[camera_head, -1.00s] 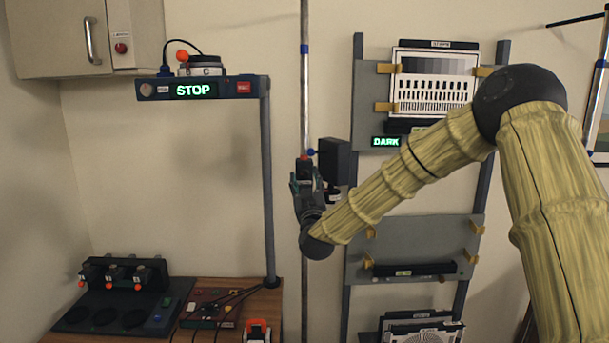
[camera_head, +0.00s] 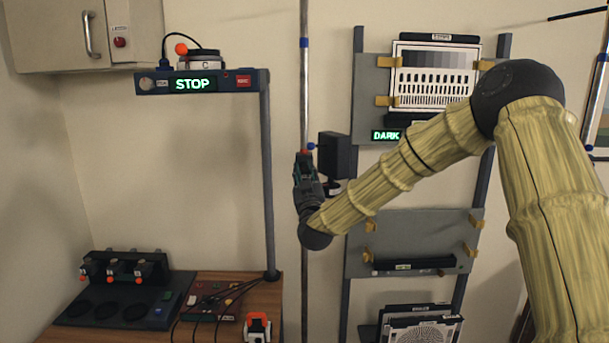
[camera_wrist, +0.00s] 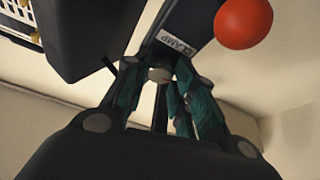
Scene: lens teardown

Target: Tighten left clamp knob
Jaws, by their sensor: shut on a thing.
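My gripper (camera_head: 303,163) is at the vertical pole (camera_head: 303,90) in the head view, just left of a black box (camera_head: 335,155) mounted there. In the wrist view, my teal fingers (camera_wrist: 160,73) are closed about a small pale round knob (camera_wrist: 159,75) under a dark block labelled CLAMP (camera_wrist: 188,30). A red ball (camera_wrist: 244,23) sits beside the block, clear of the fingers. Red also shows just above my gripper in the head view. The fingers hide part of the knob, and its turn cannot be read.
The rack with test charts (camera_head: 435,75) and a DARK display (camera_head: 386,135) is close on the right. A wooden bench (camera_head: 270,295) with cables and small devices lies lower left. Open wall lies between the STOP post and the pole.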

